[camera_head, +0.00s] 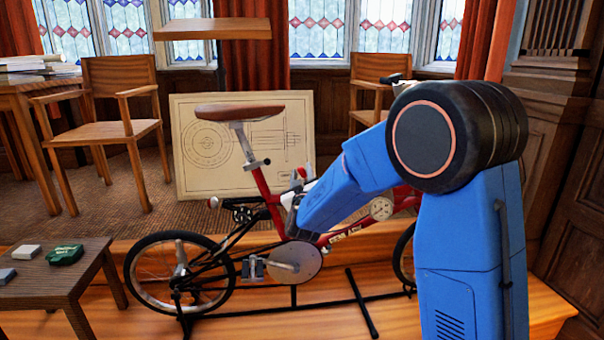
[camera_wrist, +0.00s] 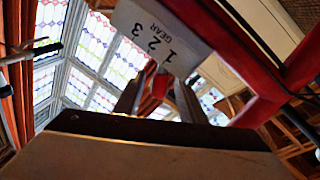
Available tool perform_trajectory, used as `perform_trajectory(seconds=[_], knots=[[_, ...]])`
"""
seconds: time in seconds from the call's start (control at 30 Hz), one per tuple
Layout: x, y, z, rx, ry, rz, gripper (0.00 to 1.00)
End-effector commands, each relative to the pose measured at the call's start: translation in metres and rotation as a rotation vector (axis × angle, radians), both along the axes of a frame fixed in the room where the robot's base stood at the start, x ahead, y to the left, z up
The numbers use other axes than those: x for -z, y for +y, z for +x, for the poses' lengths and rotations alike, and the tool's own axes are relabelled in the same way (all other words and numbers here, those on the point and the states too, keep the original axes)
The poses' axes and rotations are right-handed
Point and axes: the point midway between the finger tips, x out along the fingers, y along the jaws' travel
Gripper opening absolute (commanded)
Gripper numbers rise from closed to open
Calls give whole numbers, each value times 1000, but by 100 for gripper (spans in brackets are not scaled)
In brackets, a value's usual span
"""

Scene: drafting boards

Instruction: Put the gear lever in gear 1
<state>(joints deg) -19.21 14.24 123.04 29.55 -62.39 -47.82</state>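The bicycle (camera_head: 330,232) stands upright, red-framed, in the middle of the head view. A white plate marked GEAR 1 2 3 (camera_wrist: 163,38) shows at the top of the wrist view, beside a red frame tube. A small red knob (camera_wrist: 161,84), likely the gear lever's, shows just below the plate between the fingers. A red knob also shows in the head view (camera_head: 301,173), just above my gripper (camera_head: 292,208). In the wrist view the fingers of my gripper (camera_wrist: 160,92) stand apart, with light between them and the knob. I cannot tell which number the lever is at.
A drawing board (camera_head: 195,112) stands behind the bicycle. A low side table (camera_head: 45,280) at left holds a green object (camera_head: 65,255) and small blocks. Wooden chairs (camera_head: 110,85) stand behind. The saddle (camera_head: 240,111) and frame tubes are close to my arm.

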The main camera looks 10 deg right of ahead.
Motion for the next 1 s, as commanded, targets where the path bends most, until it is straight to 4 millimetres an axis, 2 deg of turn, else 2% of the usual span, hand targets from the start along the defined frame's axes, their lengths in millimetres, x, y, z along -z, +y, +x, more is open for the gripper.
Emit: perform_trajectory(seconds=[0.17, 0.7, 0.9, 1.0], knots=[[4, 4, -26, -2, 0, 0, 37], [24, 17, -129, -2, 0, 0, 37], [29, 20, -155, -2, 0, 0, 37], [31, 21, -161, -2, 0, 0, 37]])
